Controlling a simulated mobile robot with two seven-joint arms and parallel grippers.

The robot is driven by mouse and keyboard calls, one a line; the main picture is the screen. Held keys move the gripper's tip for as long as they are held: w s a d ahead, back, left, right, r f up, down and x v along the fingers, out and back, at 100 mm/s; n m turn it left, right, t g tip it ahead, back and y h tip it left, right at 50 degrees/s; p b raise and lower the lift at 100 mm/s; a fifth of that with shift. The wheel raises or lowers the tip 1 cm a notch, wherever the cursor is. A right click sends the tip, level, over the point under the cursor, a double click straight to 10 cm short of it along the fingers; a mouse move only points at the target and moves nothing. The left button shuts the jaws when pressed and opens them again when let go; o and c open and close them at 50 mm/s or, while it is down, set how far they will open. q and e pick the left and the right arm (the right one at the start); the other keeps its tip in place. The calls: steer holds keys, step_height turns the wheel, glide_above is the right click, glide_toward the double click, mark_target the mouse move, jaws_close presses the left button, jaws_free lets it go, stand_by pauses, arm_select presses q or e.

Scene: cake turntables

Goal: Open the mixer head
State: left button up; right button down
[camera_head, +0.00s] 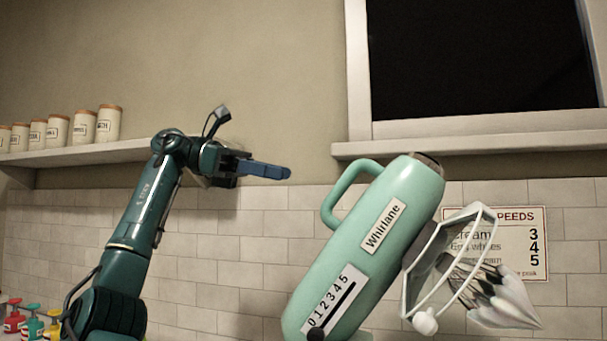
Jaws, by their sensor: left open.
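The mint-green mixer head (388,225), labelled Whirlane, stands tilted up steeply in the right half of the view. Its handle (333,195) sticks out on its upper left side, and a speed scale with a slider is on its lower part. A whisk in a white wire guard (445,265) hangs on its right side. The mixer's base is out of view below. My left gripper (285,173) is raised to the left of the handle, apart from it, with its blue fingers pointing right; it is open and holds nothing that I can see. My right gripper is not in view.
A shelf (100,154) with several lidded canisters (83,127) is on the wall at left. A window ledge (480,144) is behind the mixer head. A speeds chart (520,240) hangs on the tiles. Colourful bottles (33,322) stand at bottom left.

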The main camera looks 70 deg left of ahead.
arm_select(q)
steer(key=v, duration=0.3)
steer(key=shift+f, duration=0.1)
stand_by(0.6)
